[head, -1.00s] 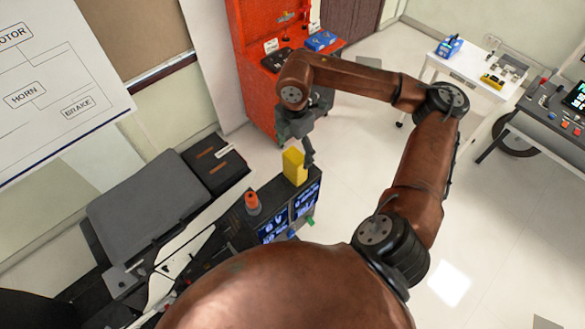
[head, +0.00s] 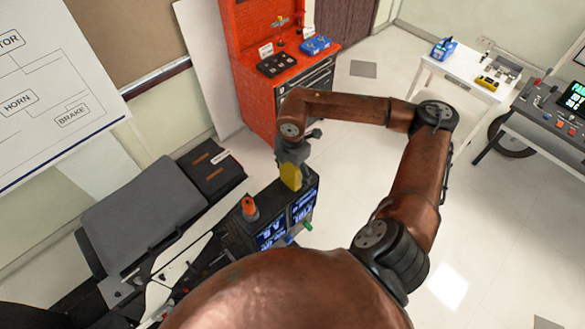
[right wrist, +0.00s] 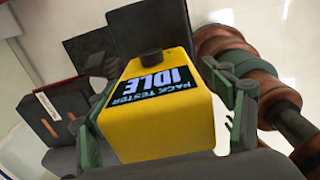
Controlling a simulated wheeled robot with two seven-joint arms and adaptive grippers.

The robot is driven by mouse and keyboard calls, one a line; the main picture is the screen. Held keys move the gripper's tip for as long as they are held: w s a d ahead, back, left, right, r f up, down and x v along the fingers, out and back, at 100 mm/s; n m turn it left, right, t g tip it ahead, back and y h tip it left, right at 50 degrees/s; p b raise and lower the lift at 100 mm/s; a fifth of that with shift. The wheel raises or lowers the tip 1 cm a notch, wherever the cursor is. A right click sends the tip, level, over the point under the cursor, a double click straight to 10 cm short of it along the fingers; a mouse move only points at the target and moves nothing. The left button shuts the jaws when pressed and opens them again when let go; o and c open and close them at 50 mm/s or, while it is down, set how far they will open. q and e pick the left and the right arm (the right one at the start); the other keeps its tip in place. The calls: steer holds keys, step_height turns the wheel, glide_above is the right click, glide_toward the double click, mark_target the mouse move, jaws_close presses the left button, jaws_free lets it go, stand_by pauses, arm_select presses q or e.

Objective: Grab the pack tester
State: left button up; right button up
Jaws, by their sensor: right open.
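The yellow pack tester (head: 291,177) stands on the end of the dark chassis rig, partly hidden under my right gripper (head: 293,164) in the head view. In the right wrist view the pack tester (right wrist: 165,60) fills the middle, with a black knob on top and a screen reading "PACK TESTER IDLE". The green fingers of my right gripper (right wrist: 160,115) are open, one on each side of it. I cannot tell whether either finger touches it. My left gripper is not in view.
An orange-red knob (head: 249,208) and lit blue screens (head: 271,232) are beside the tester on the rig. A grey seat (head: 150,215) lies to the left. A red tool cabinet (head: 262,98) stands behind, and a white table (head: 463,80) stands back right. Floor between is clear.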

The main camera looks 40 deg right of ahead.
steer(key=shift+f, duration=0.5)
steer(key=c, duration=1.4)
steer(key=shift+r, duration=0.1)
